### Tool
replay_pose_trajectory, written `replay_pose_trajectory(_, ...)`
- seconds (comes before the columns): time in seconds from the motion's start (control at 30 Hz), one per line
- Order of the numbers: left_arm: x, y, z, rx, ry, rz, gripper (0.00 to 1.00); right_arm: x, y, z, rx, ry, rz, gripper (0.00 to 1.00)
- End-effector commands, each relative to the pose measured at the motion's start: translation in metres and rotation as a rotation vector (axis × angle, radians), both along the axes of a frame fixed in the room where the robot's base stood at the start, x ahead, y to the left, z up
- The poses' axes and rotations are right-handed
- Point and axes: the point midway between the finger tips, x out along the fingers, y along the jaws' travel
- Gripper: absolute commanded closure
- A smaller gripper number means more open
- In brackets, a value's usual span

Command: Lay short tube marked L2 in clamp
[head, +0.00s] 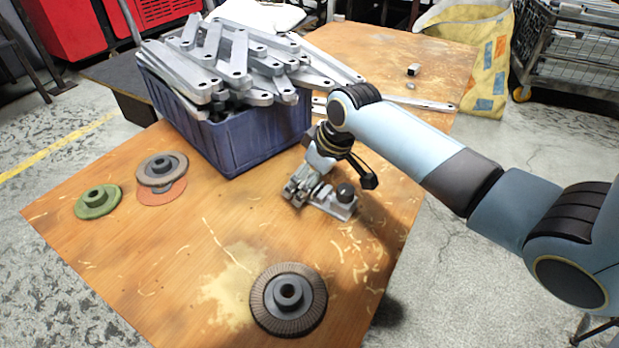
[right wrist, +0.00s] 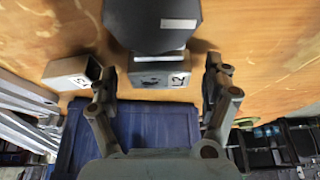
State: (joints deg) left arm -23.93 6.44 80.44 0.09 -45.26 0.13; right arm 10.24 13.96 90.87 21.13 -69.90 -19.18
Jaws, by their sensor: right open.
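The clamp (head: 336,207) is a small grey metal fixture with a dark rounded knob, on the wooden table in the head view. Its dark part (right wrist: 152,25), with a white label, fills the top middle of the right wrist view. The short tube marked L2 (right wrist: 150,80) is a grey square tube at the clamp's dark part. I cannot tell whether it is seated in the clamp. My right gripper (head: 298,190) is open beside the clamp. In the right wrist view its fingers (right wrist: 159,82) stand apart on either side of the L2 tube. My left gripper is not in view.
Another short labelled tube (right wrist: 70,80) lies left of the fingers in the right wrist view. A blue crate (head: 255,141) heaped with metal brackets stands behind the gripper. Abrasive discs (head: 98,204) lie at left, and a dark disc (head: 262,310) at front. The table's middle is clear.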

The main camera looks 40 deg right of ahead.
Motion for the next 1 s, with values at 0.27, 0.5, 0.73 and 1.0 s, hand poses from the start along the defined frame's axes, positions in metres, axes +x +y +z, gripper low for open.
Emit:
replay_pose_trajectory(0.27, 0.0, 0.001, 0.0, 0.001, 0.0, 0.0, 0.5, -0.009, -0.004, 0.024, -0.002, -0.003, 0.001, 0.17)
replay_pose_trajectory(0.5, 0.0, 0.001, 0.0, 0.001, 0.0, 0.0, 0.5, -0.029, -0.011, 0.074, -0.004, -0.002, 0.001, 0.17)
replay_pose_trajectory(0.73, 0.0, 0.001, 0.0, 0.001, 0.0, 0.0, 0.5, -0.041, -0.014, 0.105, -0.002, -0.001, 0.001, 0.17)
replay_pose_trajectory(1.0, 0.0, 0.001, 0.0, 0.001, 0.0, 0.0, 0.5, -0.044, -0.014, 0.111, 0.001, 0.001, -0.001, 0.17)
